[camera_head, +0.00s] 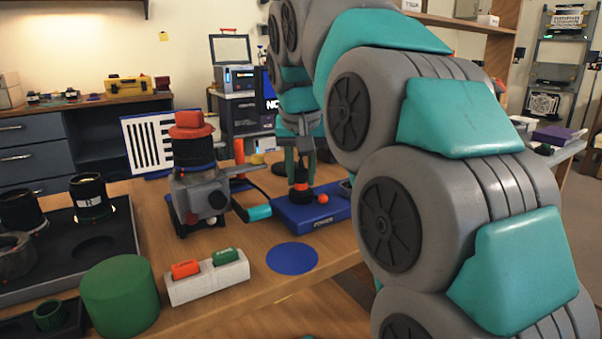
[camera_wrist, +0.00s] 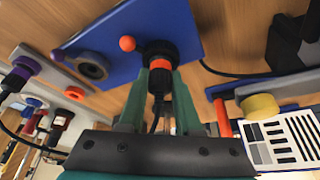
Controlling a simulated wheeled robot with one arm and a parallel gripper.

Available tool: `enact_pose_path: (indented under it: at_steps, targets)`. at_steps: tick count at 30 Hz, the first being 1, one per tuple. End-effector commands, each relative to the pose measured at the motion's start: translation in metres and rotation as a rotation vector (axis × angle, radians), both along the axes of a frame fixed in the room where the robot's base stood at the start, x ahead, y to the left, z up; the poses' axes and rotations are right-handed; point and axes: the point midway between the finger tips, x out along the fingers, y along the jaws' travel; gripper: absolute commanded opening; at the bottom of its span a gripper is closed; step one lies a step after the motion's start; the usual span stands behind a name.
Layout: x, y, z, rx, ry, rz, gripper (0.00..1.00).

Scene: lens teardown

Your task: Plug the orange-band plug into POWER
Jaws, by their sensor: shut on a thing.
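The blue POWER base (camera_head: 326,215) sits on the bench at centre in the head view, and it fills the upper middle of the wrist view (camera_wrist: 187,22). My gripper (camera_head: 301,166) points down over it and is shut on the black plug with the orange band (camera_head: 300,187).
A camera-like device (camera_head: 200,190) with a red top and a teal-ended handle stands left of the base. A blue disc (camera_head: 292,257), a grey block with orange and green pieces (camera_head: 207,283) and a green cylinder (camera_head: 120,297) lie nearer. A striped chart (camera_wrist: 283,140) shows at lower right.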

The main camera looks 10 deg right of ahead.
Motion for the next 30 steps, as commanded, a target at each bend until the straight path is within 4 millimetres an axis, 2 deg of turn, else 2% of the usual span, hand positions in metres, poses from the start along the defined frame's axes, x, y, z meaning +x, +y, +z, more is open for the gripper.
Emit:
enact_pose_path:
  at_steps: [24,25,30]
  targets:
    - [-0.0001,0.0000,-0.0090,0.000,0.006,0.001,0.00]
    - [-0.0001,0.0000,-0.0091,-0.001,0.006,0.000,0.35]
    - [0.0000,0.0000,-0.0087,0.000,0.005,0.000,0.54]
